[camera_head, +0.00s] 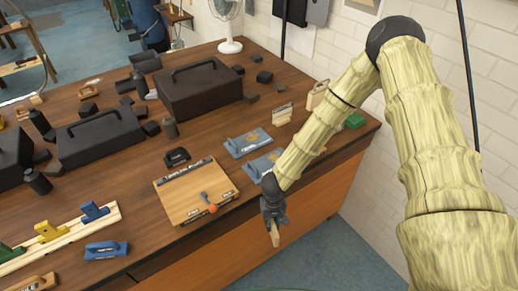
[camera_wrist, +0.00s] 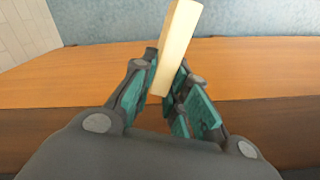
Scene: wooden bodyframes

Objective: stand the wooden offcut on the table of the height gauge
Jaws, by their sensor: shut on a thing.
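My gripper (camera_head: 273,212) hangs just beyond the front edge of the workbench, in front of its orange-brown side. It is shut on the wooden offcut (camera_head: 275,238), a pale narrow block that points down from the fingers. In the wrist view the offcut (camera_wrist: 178,42) stands out between the fingertips of my gripper (camera_wrist: 165,85), slightly tilted. Its inner end is partly hidden by the fingers. I cannot tell for sure which bench item is the height gauge; a wooden board (camera_head: 185,200) with a dark labelled back strip and an orange-knobbed lever lies left of my gripper.
Two blue-grey labelled plates (camera_head: 247,143) lie behind my gripper, partly near my arm. Small upright wooden pieces (camera_head: 282,115) stand farther back. A black block (camera_head: 177,156), a blue block (camera_head: 106,250) and a rail with coloured blocks (camera_head: 60,238) are to the left. Dark toolboxes (camera_head: 200,90) fill the back.

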